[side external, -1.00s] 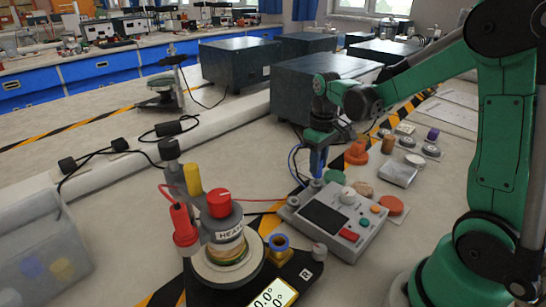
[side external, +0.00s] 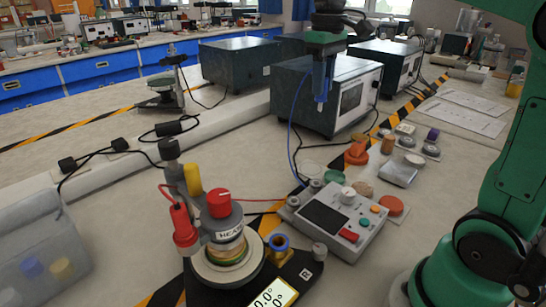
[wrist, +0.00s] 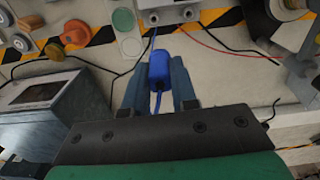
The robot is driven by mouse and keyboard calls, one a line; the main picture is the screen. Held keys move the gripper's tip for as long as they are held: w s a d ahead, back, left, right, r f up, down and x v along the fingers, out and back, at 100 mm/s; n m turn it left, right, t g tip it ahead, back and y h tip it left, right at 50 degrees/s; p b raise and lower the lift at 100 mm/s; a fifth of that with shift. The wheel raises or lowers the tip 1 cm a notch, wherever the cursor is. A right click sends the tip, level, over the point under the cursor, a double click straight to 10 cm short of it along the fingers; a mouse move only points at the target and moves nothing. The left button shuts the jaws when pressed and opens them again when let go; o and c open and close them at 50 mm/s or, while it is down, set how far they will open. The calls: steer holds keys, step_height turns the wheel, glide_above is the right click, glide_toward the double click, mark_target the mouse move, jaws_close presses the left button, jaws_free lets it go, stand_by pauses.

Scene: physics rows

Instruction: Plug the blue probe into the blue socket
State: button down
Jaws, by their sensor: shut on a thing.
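My gripper (side external: 321,92) is shut on the blue probe (wrist: 158,68) and holds it high above the bench, in front of the dark boxes in the side view. In the wrist view the probe lies between the two fingers, with its blue cable running from it. In the side view the blue cable (side external: 292,125) hangs down to the grey control box (side external: 345,225).
A red plug (side external: 183,228) and a yellow cylinder (side external: 193,178) stand by the heater. A clear bin (side external: 45,255) is at the left. Dark boxes (side external: 310,95) stand at the back.

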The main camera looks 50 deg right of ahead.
steer(key=shift+s+a+f+n, duration=1.4)
steer(key=shift+a+f, duration=0.35)
steer(key=shift+a, duration=1.5)
steer(key=shift+s+a+f+n, duration=1.35)
steer(key=shift+a+f, duration=0.35)
steer(key=shift+a, duration=1.55)
steer(key=shift+s+a+f+n, duration=1.25)
steer(key=shift+a+f+n, duration=0.4)
steer(key=shift+a, duration=1.6)
steer(key=shift+f, duration=1.75)
steer(key=shift+c, duration=1.9)
jaws_free()
step_height(320, 180, up, 8)
steer(key=shift+f, duration=0.2)
